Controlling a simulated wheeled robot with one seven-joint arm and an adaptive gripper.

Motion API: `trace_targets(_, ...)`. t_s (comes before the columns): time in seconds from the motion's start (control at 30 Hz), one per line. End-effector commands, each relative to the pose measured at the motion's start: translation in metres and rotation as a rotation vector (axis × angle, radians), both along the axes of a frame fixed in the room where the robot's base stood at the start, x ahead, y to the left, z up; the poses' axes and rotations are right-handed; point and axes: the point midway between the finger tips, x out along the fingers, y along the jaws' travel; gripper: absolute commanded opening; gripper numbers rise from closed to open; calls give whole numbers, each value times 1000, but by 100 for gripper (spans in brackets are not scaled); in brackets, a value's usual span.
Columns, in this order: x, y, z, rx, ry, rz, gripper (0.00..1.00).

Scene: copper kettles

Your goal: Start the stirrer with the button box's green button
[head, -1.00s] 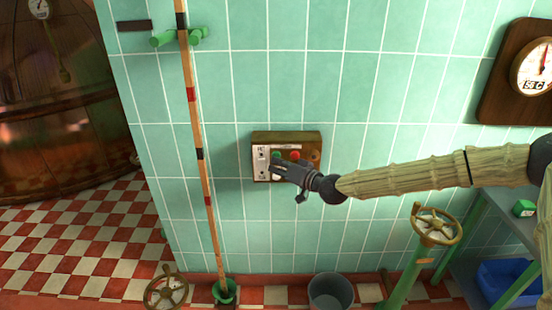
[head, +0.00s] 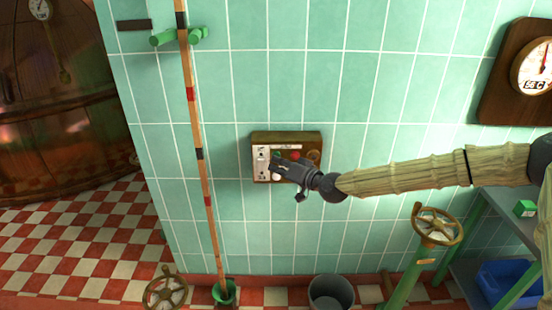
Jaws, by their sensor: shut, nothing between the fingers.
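The button box (head: 313,140) is a brown box on the green tiled wall, with a pale panel on its left side. Its green button (head: 276,155) shows as a small patch just above my gripper's fingers. A red round part (head: 295,155) sits right of it. My gripper (head: 272,166) is shut and empty, in front of the box's face, its tips just below the green button in the picture. I cannot tell whether the tips touch the box. The gripper hides part of the lower face. The stirrer is not identifiable in view.
A striped pole (head: 200,155) stands left of the box in a green holder. A copper kettle (head: 60,120) is at far left. A grey bucket (head: 331,292), a handwheel valve (head: 436,225) and a shelf with a blue bin (head: 508,280) are below right. A dial (head: 535,68) hangs at right.

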Motion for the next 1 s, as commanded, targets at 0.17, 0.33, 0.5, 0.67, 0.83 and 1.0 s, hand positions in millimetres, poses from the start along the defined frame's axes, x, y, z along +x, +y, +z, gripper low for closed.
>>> trace_targets(0.17,2,0,0,1,-1,-1,0)
trace_targets(0.33,3,0,0,1,-1,-1,0)
trace_targets(0.5,3,0,0,1,-1,-1,0)
trace_targets(0.67,1,0,1,1,-1,-1,0)
trace_targets(0.83,-5,0,1,0,-1,0,0)
trace_targets(1.0,-13,0,0,-1,0,1,0)
